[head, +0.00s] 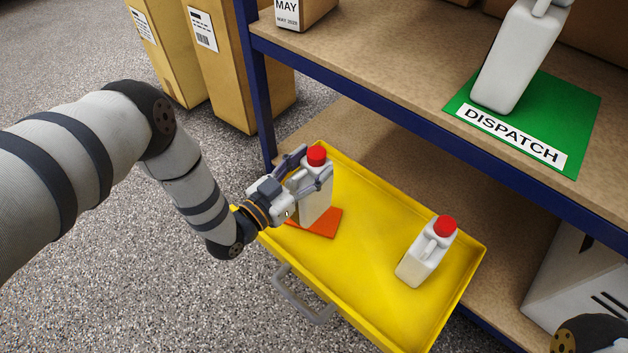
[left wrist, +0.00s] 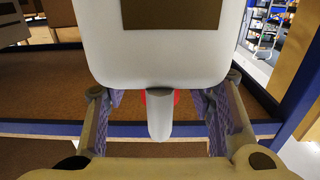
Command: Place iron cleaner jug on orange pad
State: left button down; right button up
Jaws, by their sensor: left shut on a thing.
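A white jug with a red cap (head: 316,205) stands upright at the far left end of the yellow tray, over the orange pad (head: 328,227). I cannot tell if its base touches the pad. My left gripper (head: 309,180) is shut on this jug from the left, near its upper part. In the left wrist view the jug's white body (left wrist: 155,60), with a brown patch, and its handle fill the space between the fingers. Its name cannot be read. My right gripper is not in view.
A second white jug with a red cap (head: 427,252) stands at the right of the yellow tray (head: 365,318). A shelf edge (head: 400,108) runs above the tray. A jug (head: 517,55) stands on the green DISPATCH pad (head: 575,105). Cardboard boxes (head: 235,65) stand behind.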

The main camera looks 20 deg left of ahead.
pick_arm(q)
jog(key=shift+w+a+f, duration=0.1)
jog(key=shift+w+f, duration=0.5)
jog(key=shift+w, duration=0.05)
jog(key=f+b, duration=0.1)
jog(key=f, duration=0.1)
jog(key=f+b, duration=0.1)
jog(key=shift+w+f+b, duration=0.3)
jog(key=shift+w+f, duration=0.05)
jog(key=shift+f, duration=0.05)
jog(key=shift+r, duration=0.15)
jog(key=c, duration=0.7)
grip_release()
jog(key=shift+s+f, duration=0.1)
jog(key=shift+f, duration=0.15)
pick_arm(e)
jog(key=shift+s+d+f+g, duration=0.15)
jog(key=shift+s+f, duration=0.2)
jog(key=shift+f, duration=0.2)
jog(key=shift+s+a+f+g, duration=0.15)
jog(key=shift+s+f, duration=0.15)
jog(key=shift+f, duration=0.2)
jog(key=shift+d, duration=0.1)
